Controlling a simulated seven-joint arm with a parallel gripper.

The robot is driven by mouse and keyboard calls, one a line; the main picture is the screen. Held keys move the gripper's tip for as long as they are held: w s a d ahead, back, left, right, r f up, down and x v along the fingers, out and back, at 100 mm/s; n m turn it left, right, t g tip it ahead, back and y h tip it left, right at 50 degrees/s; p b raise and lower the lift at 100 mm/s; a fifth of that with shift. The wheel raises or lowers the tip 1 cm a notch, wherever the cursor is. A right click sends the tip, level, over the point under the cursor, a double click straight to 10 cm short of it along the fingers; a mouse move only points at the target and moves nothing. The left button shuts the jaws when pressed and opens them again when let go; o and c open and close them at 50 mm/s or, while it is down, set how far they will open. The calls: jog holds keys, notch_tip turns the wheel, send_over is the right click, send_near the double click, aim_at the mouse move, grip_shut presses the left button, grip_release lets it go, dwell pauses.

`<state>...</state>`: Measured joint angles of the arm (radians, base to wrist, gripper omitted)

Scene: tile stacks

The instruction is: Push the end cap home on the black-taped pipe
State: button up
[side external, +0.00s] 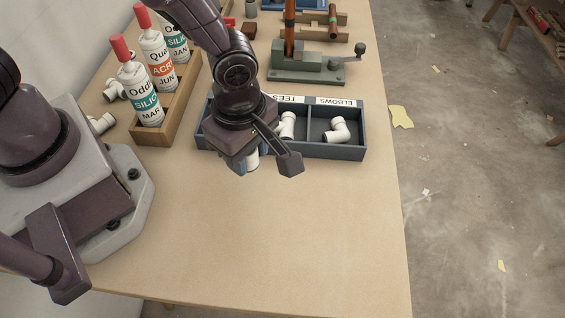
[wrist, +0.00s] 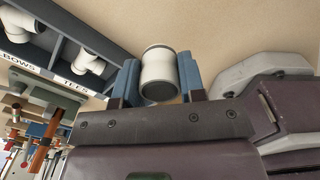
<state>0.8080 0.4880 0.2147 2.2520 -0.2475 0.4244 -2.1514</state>
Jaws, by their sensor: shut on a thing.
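My gripper (wrist: 158,88) is shut on a white cylindrical fitting, apparently the end cap (wrist: 159,66), with a blue finger on each side of it. In the side external view my gripper (side external: 246,167) hangs over the bench just in front of the divided tray, and a little of the white cap (side external: 252,160) shows under the wrist. An orange-brown pipe (side external: 289,22) stands upright in a green-grey vise (side external: 300,67) at the back.
The blue-grey tray (side external: 345,153) holds white fittings in compartments labelled tees and elbows. A wooden box (side external: 180,112) with several sealant tubes stands to its left. Wooden racks (side external: 318,35) lie behind the vise. The front of the bench (side external: 270,245) is clear.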

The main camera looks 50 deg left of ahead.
jog(key=s+a+r, duration=0.3)
jog(key=s, duration=0.2)
jog(key=w+a+r+n, duration=0.2)
jog(key=w+r, duration=0.1)
jog(key=w, duration=0.8)
jog(key=w+a+r+n, duration=0.1)
jog(key=w+a+r, duration=0.2)
jog(key=w, duration=0.8)
jog(key=w+a+r+n, duration=0.1)
jog(key=w+a+r, duration=0.3)
jog(key=a, duration=0.3)
jog(key=w+a+r+n, duration=0.2)
jog(key=w+a+r, duration=0.2)
jog(key=w+a, duration=0.3)
jog(key=shift+w+a, duration=0.15)
jog(key=shift+a, duration=0.4)
jog(key=shift+r, duration=0.15)
jog(key=shift+f, duration=2.95)
jog(key=shift+f, duration=1.95)
